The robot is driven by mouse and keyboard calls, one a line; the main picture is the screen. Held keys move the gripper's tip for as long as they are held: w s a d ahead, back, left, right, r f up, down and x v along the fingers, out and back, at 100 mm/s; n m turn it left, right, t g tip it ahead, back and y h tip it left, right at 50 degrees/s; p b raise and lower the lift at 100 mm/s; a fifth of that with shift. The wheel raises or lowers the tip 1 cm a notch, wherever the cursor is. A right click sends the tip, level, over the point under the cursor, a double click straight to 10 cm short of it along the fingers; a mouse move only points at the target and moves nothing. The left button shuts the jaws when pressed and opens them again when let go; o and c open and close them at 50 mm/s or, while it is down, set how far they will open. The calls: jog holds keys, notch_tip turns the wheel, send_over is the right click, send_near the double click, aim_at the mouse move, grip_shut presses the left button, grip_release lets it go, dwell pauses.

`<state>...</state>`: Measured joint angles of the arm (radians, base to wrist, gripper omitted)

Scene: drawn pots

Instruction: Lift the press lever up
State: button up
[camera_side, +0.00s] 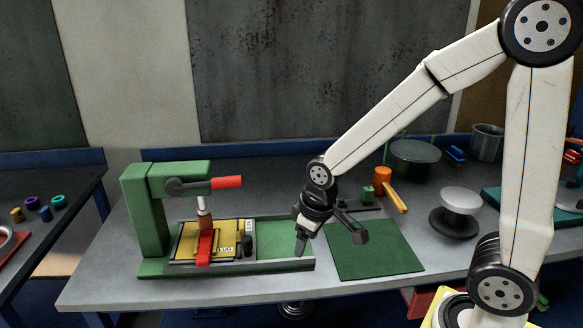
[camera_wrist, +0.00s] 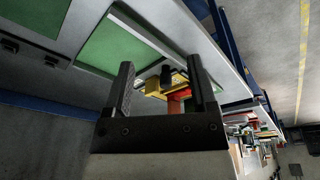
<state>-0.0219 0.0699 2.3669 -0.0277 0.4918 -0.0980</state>
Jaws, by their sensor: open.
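The green press (camera_side: 146,205) stands at the left of the grey table. Its lever (camera_side: 228,182) has a red handle that points right and lies about level, on a dark pivot. Under the ram is a yellow piece (camera_side: 187,240) with a red part (camera_side: 205,247) on it. My gripper (camera_side: 331,242) is open and empty, low over the right end of the press's base, to the right of and below the lever. In the wrist view its two dark fingers (camera_wrist: 163,72) are apart, with yellow and red parts seen beyond them; I cannot make out the lever there.
A green mat (camera_side: 375,250) lies right of the press base. A round grey-topped stand (camera_side: 460,205) and a metal cup (camera_side: 486,142) are farther right.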

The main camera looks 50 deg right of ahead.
jog(key=shift+m, duration=0.7)
jog(key=shift+s+d+f, duration=0.1)
jog(key=shift+s+f, duration=0.25)
jog(key=shift+s, duration=0.35)
jog(key=shift+s+d+f, duration=0.1)
jog(key=shift+s+f, duration=0.2)
jog(key=shift+s, duration=0.35)
jog(key=shift+s+f, duration=0.35)
jog(key=shift+s, duration=0.35)
jog(key=shift+f, duration=0.1)
jog(key=c, duration=0.8)
jog(key=shift+a+f+n, duration=0.1)
jog(key=shift+n, duration=0.4)
grip_shut()
jog(key=w+a+n+t+h, duration=0.2)
jog(key=w+n+h, duration=0.9)
jog(key=n, duration=0.9)
jog(key=w+a+r+n+t+h, duration=0.2)
jog(key=w+a+n+t, duration=0.1)
jog(key=a+n+t, duration=0.3)
jog(key=a+t, duration=0.2)
jog(key=a, duration=0.1)
jog(key=shift+w+a+r+n+t, duration=0.2)
jog(key=shift+w+a+n+t, duration=0.1)
jog(key=shift+a+t, duration=0.1)
